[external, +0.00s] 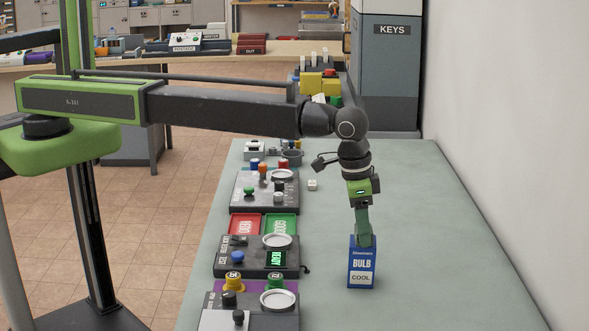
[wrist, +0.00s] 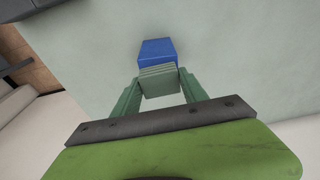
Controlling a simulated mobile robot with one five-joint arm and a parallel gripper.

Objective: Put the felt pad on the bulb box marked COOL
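The bulb box marked COOL (external: 361,278), blue with a white label, stands upright on the grey-green table. Its blue top also shows in the wrist view (wrist: 157,49). My gripper (external: 364,240) points down directly over the box. In the wrist view, my gripper (wrist: 160,84) has its two green fingers on either side of a grey-green ridged block, which looks like the felt pad (wrist: 159,76). The pad partly overlaps the near part of the box top in that view. Whether the pad touches the box I cannot tell.
A row of devices lines the table's left side, including a black unit with a green READY display (external: 276,259) and red and green trays (external: 281,225). A white wall (external: 490,120) rises at the right. The table between box and wall is clear. A grey KEYS cabinet (external: 390,70) stands behind.

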